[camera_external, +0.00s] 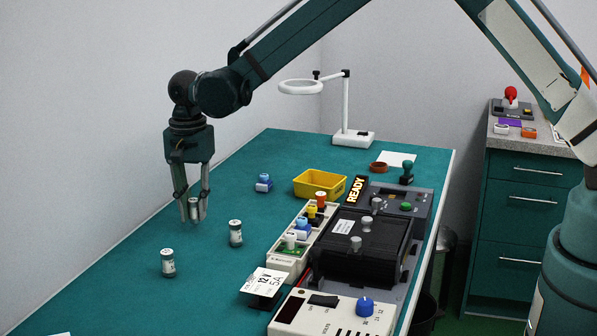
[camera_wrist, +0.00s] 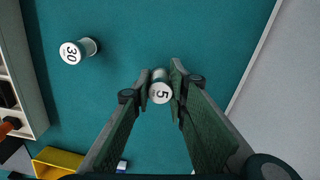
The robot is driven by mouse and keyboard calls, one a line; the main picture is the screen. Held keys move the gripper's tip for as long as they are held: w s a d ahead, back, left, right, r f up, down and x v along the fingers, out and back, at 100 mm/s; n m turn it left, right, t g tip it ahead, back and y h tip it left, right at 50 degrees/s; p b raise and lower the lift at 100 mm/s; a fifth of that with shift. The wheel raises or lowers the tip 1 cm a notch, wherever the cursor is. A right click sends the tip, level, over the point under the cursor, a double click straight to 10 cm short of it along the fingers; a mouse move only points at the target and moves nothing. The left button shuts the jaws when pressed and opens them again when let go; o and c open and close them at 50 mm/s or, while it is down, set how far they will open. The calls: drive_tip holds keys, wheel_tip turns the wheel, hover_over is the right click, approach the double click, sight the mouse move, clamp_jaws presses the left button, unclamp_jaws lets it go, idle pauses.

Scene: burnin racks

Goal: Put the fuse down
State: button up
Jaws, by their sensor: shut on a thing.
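My gripper (camera_external: 195,213) points straight down over the left part of the teal bench and is shut on a small pale cylindrical fuse (camera_external: 195,207). In the wrist view the held fuse (camera_wrist: 160,90) sits upright between the fingertips (camera_wrist: 160,88), with "5" on its end. I cannot tell whether its base touches the bench. Two similar fuses stand upright on the bench, one right of and nearer than my gripper (camera_external: 236,233), the other nearer still (camera_external: 168,262). A fuse marked "30" (camera_wrist: 78,49) shows in the wrist view.
A blue-and-white block (camera_external: 263,183) and a yellow tray (camera_external: 320,184) lie behind and right of my gripper. A white strip with coloured knobs (camera_external: 279,262), a black rack unit (camera_external: 366,247) and a "12 5A" card (camera_external: 264,283) fill the right side.

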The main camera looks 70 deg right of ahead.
sight(193, 200)
drive_tip(key=shift+f, duration=1.35)
drive_tip(key=shift+f, duration=0.1)
drive_tip(key=o, duration=0.9)
wheel_tip(193, 200, up, 12)
drive_tip(key=shift+r, duration=0.15)
